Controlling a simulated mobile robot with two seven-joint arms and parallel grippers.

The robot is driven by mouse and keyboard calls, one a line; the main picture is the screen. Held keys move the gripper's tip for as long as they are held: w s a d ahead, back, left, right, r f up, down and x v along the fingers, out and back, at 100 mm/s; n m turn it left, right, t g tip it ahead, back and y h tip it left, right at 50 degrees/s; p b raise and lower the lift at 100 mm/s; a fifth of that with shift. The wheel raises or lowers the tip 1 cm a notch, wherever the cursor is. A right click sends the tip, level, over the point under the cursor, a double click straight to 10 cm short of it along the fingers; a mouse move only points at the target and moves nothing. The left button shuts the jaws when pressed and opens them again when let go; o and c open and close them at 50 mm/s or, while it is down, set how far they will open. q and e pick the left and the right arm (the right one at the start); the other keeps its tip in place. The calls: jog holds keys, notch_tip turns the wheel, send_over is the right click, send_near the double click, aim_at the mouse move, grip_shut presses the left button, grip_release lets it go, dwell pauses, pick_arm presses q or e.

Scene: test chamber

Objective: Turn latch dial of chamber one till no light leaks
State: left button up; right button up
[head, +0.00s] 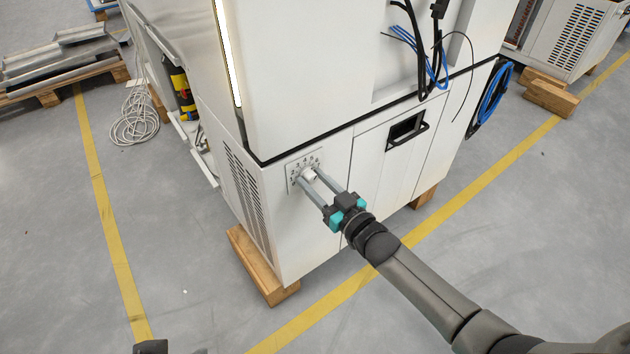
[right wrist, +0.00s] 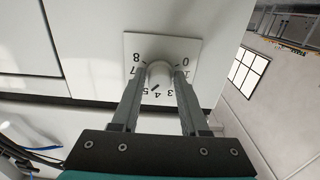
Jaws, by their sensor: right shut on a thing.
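The chamber (head: 300,70) is a large white cabinet. A bright vertical strip of light (head: 229,50) shows along its upper left edge. The latch dial is a light round knob (right wrist: 160,73) on a square white plate (right wrist: 192,47) with numbers from 0 to 8. The plate (head: 291,178) is low on the chamber's front in the head view. My right gripper (head: 309,176) is shut on the knob, with one finger on each side. A dark mark shows near 4 and 5, but I cannot tell the exact setting.
A black-handled panel (head: 407,132) is right of the dial. Blue and black cables (head: 428,60) hang above it. Wooden blocks (head: 262,270) support the cabinet. A cable coil (head: 134,118) and a loaded pallet (head: 62,60) are at left. Floor in front is clear, with yellow lines.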

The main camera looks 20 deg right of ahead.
grip_shut()
jog(key=shift+r+m+p, duration=0.1)
jog(key=shift+m+p, duration=0.6)
jog(key=shift+m, duration=0.3)
pick_arm(q)
jog(key=shift+g, duration=0.3)
jog(key=shift+f+p, duration=0.3)
jog(key=shift+f, duration=1.85)
pick_arm(e)
jog(key=shift+m, duration=1.1)
jog(key=o, duration=0.8)
grip_release()
pick_arm(q)
jog(key=shift+r, duration=0.1)
pick_arm(e)
jog(key=shift+s, duration=0.15)
